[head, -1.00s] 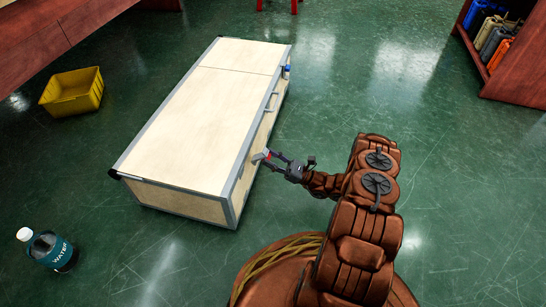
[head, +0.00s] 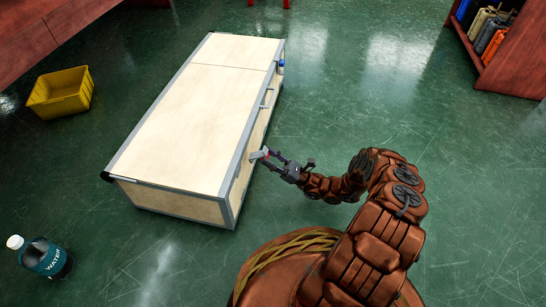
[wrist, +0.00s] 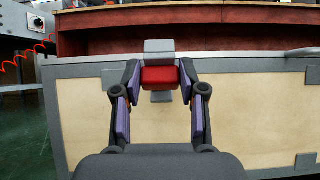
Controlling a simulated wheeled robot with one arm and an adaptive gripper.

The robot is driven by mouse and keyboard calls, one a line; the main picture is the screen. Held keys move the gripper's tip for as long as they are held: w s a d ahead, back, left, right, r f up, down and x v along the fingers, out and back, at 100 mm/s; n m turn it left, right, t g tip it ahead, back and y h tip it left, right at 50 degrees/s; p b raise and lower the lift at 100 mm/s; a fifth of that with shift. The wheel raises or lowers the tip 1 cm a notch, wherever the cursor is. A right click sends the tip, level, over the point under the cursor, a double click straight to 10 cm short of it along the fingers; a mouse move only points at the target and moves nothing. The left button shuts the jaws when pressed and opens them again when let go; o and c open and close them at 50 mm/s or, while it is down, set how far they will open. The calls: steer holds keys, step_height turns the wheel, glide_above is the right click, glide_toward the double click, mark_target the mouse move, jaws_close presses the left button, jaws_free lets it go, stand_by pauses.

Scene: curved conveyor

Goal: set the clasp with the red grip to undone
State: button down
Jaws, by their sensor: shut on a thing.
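The clasp with the red grip (wrist: 160,77) is on the long front side of a pale wooden chest (head: 190,105) with grey metal edging. In the wrist view a grey plate (wrist: 158,47) shows above the red grip and a small grey piece below it. My gripper (wrist: 159,84) is shut on the red grip, a finger on each side. In the head view my gripper (head: 267,156) is at the chest's front edge, near its close end, and mostly hides the red grip. I cannot tell whether the clasp is latched.
A blue-gripped clasp (head: 281,64) and a grey handle (head: 267,97) are farther along the same side. A shelf (head: 510,65) is at the upper right. The floor right of the chest is clear.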

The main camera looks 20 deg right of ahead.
steer(key=shift+f, duration=0.1)
stand_by(0.7)
steer(key=c, duration=0.6)
jaws_free()
steer(key=shift+c, duration=0.2)
step_height(320, 180, up, 10)
stand_by(0.5)
stand_by(0.6)
